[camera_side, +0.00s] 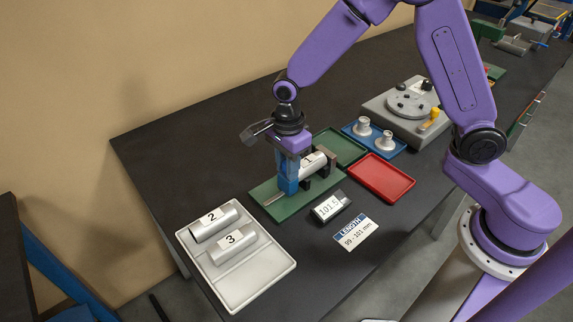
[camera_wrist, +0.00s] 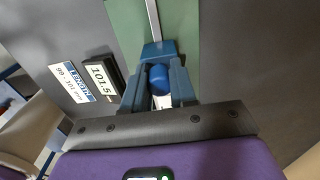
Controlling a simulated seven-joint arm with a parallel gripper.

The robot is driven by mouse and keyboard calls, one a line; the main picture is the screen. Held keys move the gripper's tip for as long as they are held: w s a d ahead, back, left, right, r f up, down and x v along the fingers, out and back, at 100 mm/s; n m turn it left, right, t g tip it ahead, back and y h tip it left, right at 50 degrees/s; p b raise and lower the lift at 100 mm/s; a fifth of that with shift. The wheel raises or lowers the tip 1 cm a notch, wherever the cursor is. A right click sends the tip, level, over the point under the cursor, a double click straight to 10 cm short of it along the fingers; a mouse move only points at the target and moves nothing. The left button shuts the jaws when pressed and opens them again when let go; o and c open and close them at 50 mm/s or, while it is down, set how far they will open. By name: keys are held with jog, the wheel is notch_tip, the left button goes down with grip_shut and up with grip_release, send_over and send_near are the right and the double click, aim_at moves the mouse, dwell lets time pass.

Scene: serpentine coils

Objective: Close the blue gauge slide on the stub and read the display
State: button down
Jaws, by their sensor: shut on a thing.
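The silver stub marked 1 (camera_side: 309,163) lies in dark supports on the green gauge base (camera_side: 272,208). My gripper (camera_side: 289,184) is at the stub's left end, pointing down. In the wrist view my gripper (camera_wrist: 158,92) has its blue fingers closed around the round knob of the blue gauge slide (camera_wrist: 158,48), which sits on a metal rail. My fingers hide most of the slide in the side view, so I cannot tell whether its face touches the stub. The display (camera_wrist: 102,78) reads 101.5; it also shows in the side view (camera_side: 329,208).
A white card (camera_side: 355,234) reads LENGTH 99 - 101 mm. A pale tray (camera_side: 262,284) holds stubs 2 (camera_side: 214,222) and 3 (camera_side: 233,243). Empty red (camera_side: 381,178) and green (camera_side: 340,146) trays, a blue tray (camera_side: 374,137) with two metal pieces, and a grey dial fixture (camera_side: 409,106) stand behind.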

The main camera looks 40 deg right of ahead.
jog(key=shift+d+r, duration=0.1)
jog(key=shift+d, duration=0.3)
jog(key=c, duration=1)
grip_release()
jog(key=shift+c, duration=0.2)
jog(key=shift+a+r, duration=0.15)
jog(key=shift+r, duration=1)
jog(key=shift+a+r, duration=0.2)
jog(key=shift+r, duration=0.9)
jog(key=shift+a+r, duration=0.15)
jog(key=shift+r, duration=1)
